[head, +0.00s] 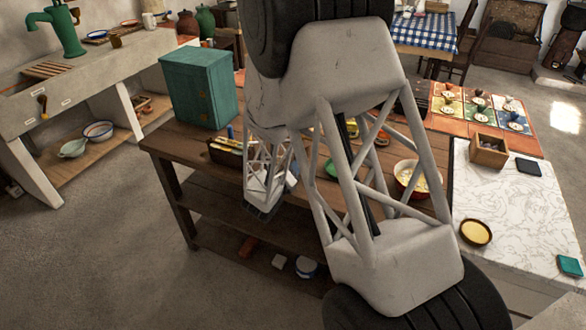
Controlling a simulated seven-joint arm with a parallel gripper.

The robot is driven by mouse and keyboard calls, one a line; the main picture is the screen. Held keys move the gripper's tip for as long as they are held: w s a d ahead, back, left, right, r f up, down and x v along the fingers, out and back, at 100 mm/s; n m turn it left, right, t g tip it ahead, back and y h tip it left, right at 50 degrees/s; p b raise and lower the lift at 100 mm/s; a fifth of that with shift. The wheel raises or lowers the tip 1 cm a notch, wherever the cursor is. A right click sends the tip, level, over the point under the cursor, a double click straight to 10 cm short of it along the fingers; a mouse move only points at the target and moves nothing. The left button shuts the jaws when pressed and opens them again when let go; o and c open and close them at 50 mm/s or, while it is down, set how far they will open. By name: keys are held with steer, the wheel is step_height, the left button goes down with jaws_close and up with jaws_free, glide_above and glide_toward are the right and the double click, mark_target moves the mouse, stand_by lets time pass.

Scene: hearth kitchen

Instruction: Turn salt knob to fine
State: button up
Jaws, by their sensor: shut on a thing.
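I cannot make out the salt knob or its fine mark in the head view. My arm crosses the middle of the picture and hides part of the wooden bench (176,143). The far end of my arm hangs low at the bench's front edge, left of the near lattice link. My gripper's fingers do not show there, so what they hold and how they touch it is hidden.
A teal cabinet (190,88) stands at the bench's left end. A cream-filled bowl (432,178) and a green item (333,168) sit behind my arm. A wooden box (488,151), a yellow-filled dish (475,232) and a teal block (570,265) lie on the marble top (525,215).

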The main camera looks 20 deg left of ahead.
steer(key=shift+m, duration=0.4)
steer(key=m, duration=0.3)
steer(key=shift+r, duration=0.1)
steer(key=m, duration=0.4)
steer(key=shift+g, duration=0.4)
steer(key=m+y, duration=0.1)
steer(key=m, duration=0.3)
steer(key=shift+d+m, duration=0.1)
steer(key=shift+m, duration=0.2)
steer(key=shift+m+y, duration=0.3)
steer(key=shift+m, duration=1.2)
steer(key=o, duration=0.9)
steer(key=shift+o, duration=0.2)
